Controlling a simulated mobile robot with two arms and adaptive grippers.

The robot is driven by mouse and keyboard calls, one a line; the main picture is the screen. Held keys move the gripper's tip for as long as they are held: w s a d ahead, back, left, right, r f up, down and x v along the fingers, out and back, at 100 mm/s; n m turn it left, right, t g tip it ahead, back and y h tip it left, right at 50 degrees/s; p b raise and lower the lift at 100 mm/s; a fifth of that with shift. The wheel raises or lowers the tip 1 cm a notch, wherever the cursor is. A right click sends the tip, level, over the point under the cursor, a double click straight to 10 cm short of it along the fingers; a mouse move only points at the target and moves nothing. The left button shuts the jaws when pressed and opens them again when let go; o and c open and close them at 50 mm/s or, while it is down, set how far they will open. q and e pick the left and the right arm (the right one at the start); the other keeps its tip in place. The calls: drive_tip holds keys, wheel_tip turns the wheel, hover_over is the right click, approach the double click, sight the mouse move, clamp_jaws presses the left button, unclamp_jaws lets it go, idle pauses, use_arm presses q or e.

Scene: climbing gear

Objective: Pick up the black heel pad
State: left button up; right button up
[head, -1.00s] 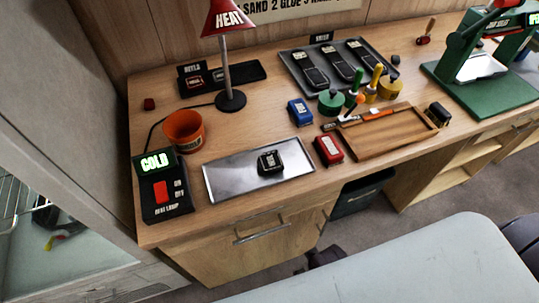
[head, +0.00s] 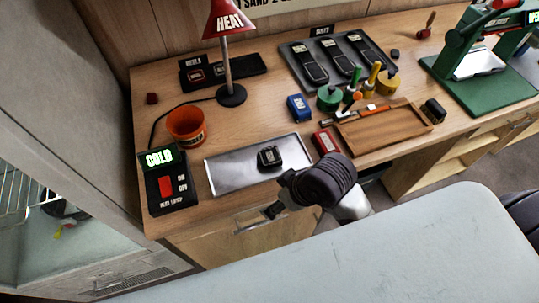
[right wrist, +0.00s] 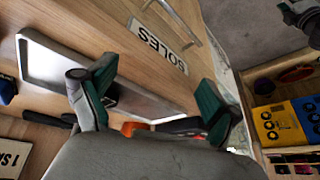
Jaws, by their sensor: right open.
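The black heel pad (head: 270,157) lies on the silver metal tray (head: 225,175) at the front of the workbench, right of the tray's middle. My right gripper (head: 272,210) is in front of the tray's near edge, below and apart from the pad in the head view. In the right wrist view its two teal-tipped fingers (right wrist: 150,98) are spread with nothing held. A dark piece that may be the pad shows behind the left finger, mostly hidden. A dark, teal-marked part at the top right corner of that view may be my left gripper; its jaws cannot be made out.
A wooden tray (head: 385,130) and several jars and tools stand further right.

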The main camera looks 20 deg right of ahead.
drive_tip(key=w+a+r+n, duration=0.1)
drive_tip(key=w+a+n, duration=0.1)
drive_tip(key=w+a+r+n+y, duration=0.1)
drive_tip(key=w+a+r+n, duration=0.1)
drive_tip(key=shift+a+r+g, duration=0.15)
drive_tip(key=shift+a+g, duration=0.25)
drive_tip(key=w+r+n, duration=0.1)
drive_tip(key=n, duration=0.1)
drive_tip(key=w+a+r+n+g, duration=0.1)
drive_tip(key=shift+w+r+n, duration=0.3)
drive_tip(key=shift+w+n, duration=0.1)
drive_tip(key=w+d+r+n+g+h, duration=0.2)
drive_tip(key=w+d+r+n+h, duration=0.25)
drive_tip(key=d+r, duration=0.3)
drive_tip(key=p, duration=0.1)
hover_over(271, 156)
drive_tip(key=shift+m, duration=0.35)
wheel_tip(271, 156, down, 8)
drive_tip(key=shift+f, duration=0.1)
drive_tip(key=shift+f+p, duration=0.3)
drive_tip(key=shift+f, duration=0.2)
wheel_tip(271, 156, down, 4)
drive_tip(key=shift+f+p, duration=0.2)
drive_tip(key=shift+p, duration=0.3)
drive_tip(key=c, duration=1.2)
drive_tip(key=shift+c, duration=0.2)
